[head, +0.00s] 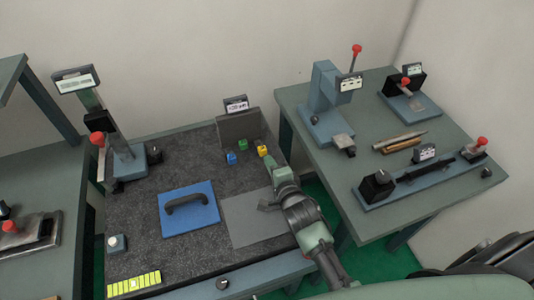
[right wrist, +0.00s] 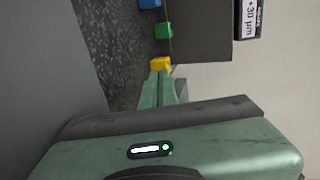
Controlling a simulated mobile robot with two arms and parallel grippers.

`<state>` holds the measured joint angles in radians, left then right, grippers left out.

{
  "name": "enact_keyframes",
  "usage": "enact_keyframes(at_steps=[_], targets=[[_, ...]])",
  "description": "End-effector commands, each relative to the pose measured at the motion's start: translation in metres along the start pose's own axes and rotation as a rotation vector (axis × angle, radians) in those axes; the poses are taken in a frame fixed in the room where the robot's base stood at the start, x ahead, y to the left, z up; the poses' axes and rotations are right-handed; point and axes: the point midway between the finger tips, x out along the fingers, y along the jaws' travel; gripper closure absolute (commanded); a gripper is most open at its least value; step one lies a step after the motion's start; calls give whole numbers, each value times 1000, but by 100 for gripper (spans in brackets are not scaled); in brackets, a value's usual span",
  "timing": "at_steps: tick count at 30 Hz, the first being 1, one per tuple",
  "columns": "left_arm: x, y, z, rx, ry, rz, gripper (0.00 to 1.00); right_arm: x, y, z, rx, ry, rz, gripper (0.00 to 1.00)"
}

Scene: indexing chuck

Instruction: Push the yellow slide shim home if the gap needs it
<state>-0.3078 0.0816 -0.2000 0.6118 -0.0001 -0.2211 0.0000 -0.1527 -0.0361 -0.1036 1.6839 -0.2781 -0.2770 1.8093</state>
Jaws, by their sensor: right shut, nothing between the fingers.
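The yellow slide shim (head: 262,150) is a small yellow block on the dark worktop, by the foot of the grey upright plate. It also shows in the right wrist view (right wrist: 161,63), just beyond my fingertips. My right gripper (head: 269,161) is shut and empty, its tips at or very near the yellow block; I cannot tell whether they touch. A green block (head: 243,143) and a blue block (head: 231,158) stand to its left. A display (head: 236,105) above the plate seems to read +30 µm in the right wrist view (right wrist: 249,18). My left gripper is not in view.
The grey upright plate (head: 238,128) stands behind the blocks. A blue plate with a dark handle (head: 188,210) and a flat grey sheet (head: 250,218) lie in front. A gauge stand (head: 122,150) is at left. The right bench (head: 440,125) holds several instruments.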

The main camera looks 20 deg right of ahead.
Motion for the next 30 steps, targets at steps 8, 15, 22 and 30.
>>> enact_keyframes(at_steps=[8, 15, 22, 30], targets=[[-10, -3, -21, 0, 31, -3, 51, 25, -9, 0, -1, -1, 0, 100], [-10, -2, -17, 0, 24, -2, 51, 27, -9, 0, 0, 0, 0, 100], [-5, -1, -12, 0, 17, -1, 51, 38, -12, 0, 2, 2, -3, 100], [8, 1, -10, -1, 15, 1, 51, 77, -24, 0, 1, 0, -1, 100]])
